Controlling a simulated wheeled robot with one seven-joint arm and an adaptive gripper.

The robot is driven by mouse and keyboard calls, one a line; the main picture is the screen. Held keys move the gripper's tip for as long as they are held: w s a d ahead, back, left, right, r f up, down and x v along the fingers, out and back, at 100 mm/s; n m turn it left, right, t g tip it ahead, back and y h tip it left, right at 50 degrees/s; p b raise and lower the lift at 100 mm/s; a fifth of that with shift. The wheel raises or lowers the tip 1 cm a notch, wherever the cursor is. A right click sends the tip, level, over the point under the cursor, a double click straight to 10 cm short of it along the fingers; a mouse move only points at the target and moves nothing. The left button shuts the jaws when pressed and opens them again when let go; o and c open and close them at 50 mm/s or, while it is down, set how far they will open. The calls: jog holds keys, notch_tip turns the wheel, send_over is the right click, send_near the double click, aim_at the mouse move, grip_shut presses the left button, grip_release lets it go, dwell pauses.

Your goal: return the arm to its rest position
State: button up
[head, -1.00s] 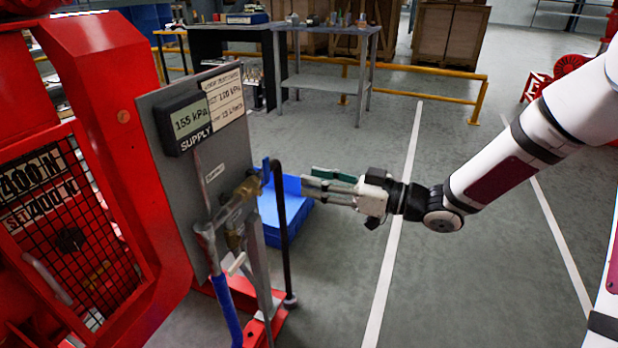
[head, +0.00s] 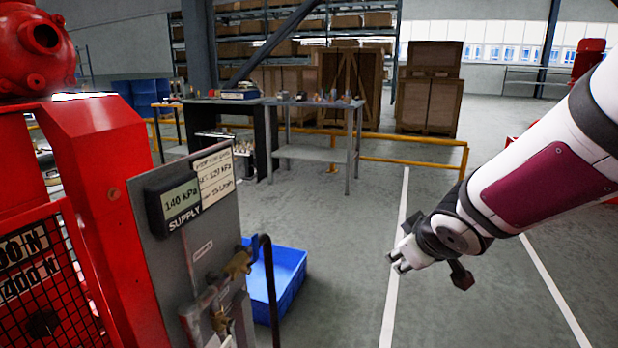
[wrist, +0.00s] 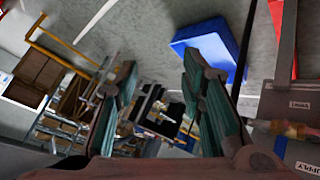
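My arm (head: 550,190) reaches in from the right of the head view, its forearm sloping down to the left. My gripper (head: 395,263) hangs over the white floor line, well to the right of the supply panel and touching nothing visible. In the wrist view its two teal-padded fingers (wrist: 158,60) stand apart with nothing held between them. The supply panel (head: 222,235) has a display (head: 180,204) that reads 140 kPa and a placard (head: 214,177) beside it. A brass valve fitting (head: 238,263) sits on the panel's lower right.
A red machine (head: 105,170) with a mesh guard fills the left. A blue bin (head: 290,272) lies on the floor behind the panel. A grey bench (head: 320,154), yellow rail (head: 415,168) and wooden crates (head: 428,105) stand farther back. Floor around my gripper is open.

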jog(key=s+d+r+m+g+h, duration=0.2)
jog(key=s+d+m, duration=0.1)
jog(key=s, duration=0.6)
jog(key=s+d+r+m+g+h, duration=0.1)
jog(key=s+d+m+g, duration=0.1)
jog(key=s, duration=0.7)
jog(key=s+a+m+g+y, duration=0.1)
jog(key=s+a+g+y, duration=0.15)
jog(key=s, duration=0.65)
jog(key=s+a+m+g+y, duration=0.1)
jog(key=s+a+g, duration=0.15)
jog(key=s, duration=0.75)
notch_tip(320, 180, up, 31)
jog(key=t+p, duration=0.4)
jog(key=p, duration=2.5)
jog(key=shift+w+d+r+p, duration=0.15)
jog(key=shift+w+p, duration=0.05)
jog(key=shift+p, duration=0.15)
